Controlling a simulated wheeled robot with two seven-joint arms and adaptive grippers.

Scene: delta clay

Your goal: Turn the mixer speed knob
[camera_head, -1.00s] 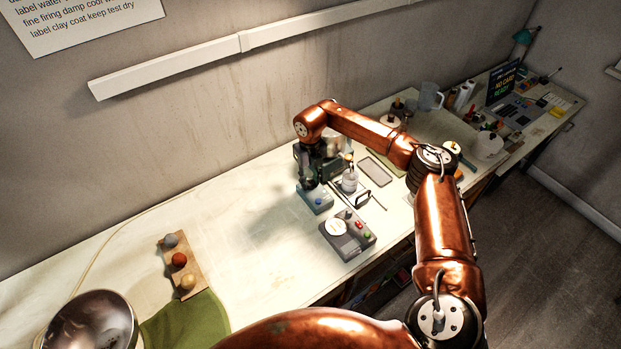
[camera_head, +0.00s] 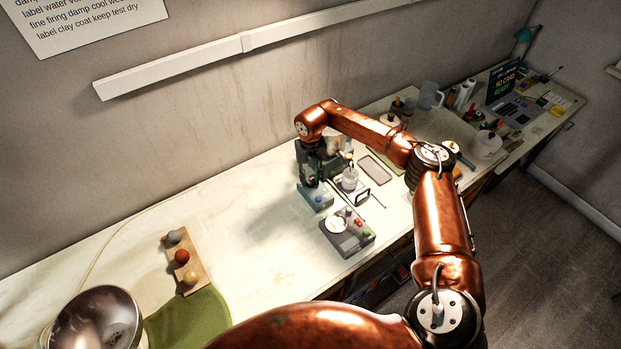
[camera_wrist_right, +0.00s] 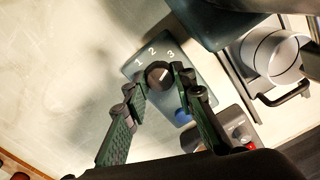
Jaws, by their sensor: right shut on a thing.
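The mixer's blue-grey base (camera_head: 316,195) stands on the bench near the middle of the head view. In the right wrist view its sloped panel (camera_wrist_right: 138,70) carries the numbers 1, 2 and 3. The round dark speed knob (camera_wrist_right: 158,75) sits below them, its pale mark pointing up and right, toward the 3. My right gripper (camera_wrist_right: 160,84) is shut on the knob, with a finger on each side of it. In the head view the right gripper (camera_head: 309,178) comes down onto the base and hides the knob. My left gripper is not in view.
A blue button (camera_wrist_right: 183,117) lies close by my right finger. A beaker (camera_head: 349,180) stands right of the base. A grey device with a white disc (camera_head: 347,233) is in front. The bench to the left is clear up to a wooden board with balls (camera_head: 183,262).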

